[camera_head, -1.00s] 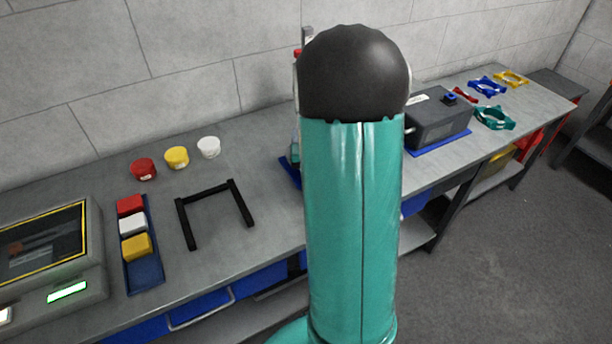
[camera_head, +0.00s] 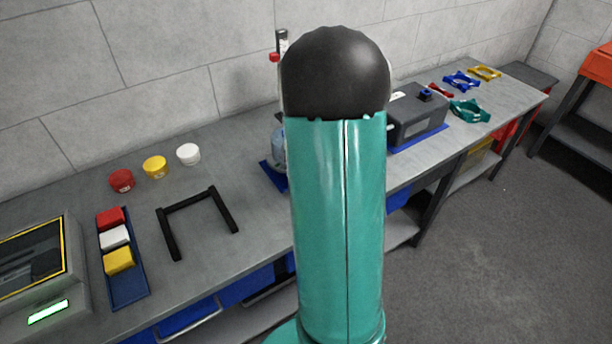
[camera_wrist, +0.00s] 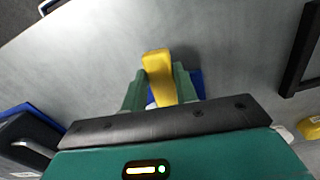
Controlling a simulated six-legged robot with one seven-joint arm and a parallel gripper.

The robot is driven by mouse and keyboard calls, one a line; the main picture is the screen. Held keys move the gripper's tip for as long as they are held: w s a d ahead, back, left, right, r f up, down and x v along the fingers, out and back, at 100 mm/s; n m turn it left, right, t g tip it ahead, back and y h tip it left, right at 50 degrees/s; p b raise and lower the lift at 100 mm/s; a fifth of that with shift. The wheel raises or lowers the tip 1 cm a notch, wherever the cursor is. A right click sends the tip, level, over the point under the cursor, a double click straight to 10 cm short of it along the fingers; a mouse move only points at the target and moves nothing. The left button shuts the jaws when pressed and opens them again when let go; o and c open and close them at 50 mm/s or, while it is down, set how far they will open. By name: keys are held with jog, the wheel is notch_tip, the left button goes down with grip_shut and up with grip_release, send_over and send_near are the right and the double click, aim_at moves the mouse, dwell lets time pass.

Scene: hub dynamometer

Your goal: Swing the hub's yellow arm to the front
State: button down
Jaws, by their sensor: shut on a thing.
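The hub's yellow arm (camera_wrist: 157,70) shows in the wrist view between the two green fingers of my gripper (camera_wrist: 160,88). My gripper is shut on it. The free end of the yellow arm sticks out beyond the fingertips, over the grey bench top. A blue patch (camera_wrist: 196,84) shows just behind the right finger. The hub's body is mostly hidden by my gripper in the wrist view. In the head view my own arm covers the gripper and the yellow arm.
Left of my arm on the bench (camera_head: 225,150) are a black frame (camera_head: 172,235), a blue tray (camera_head: 130,288) with red, white and yellow blocks, and three small tubs (camera_head: 156,167). A dark grey box (camera_head: 418,116) and several coloured brackets (camera_head: 470,110) stand to the right.

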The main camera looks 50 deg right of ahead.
jog(key=shift+r, duration=0.15)
jog(key=c, duration=1.1)
grip_release()
notch_tip(320, 180, up, 14)
jog(key=shift+f, duration=0.15)
jog(key=shift+s, duration=0.15)
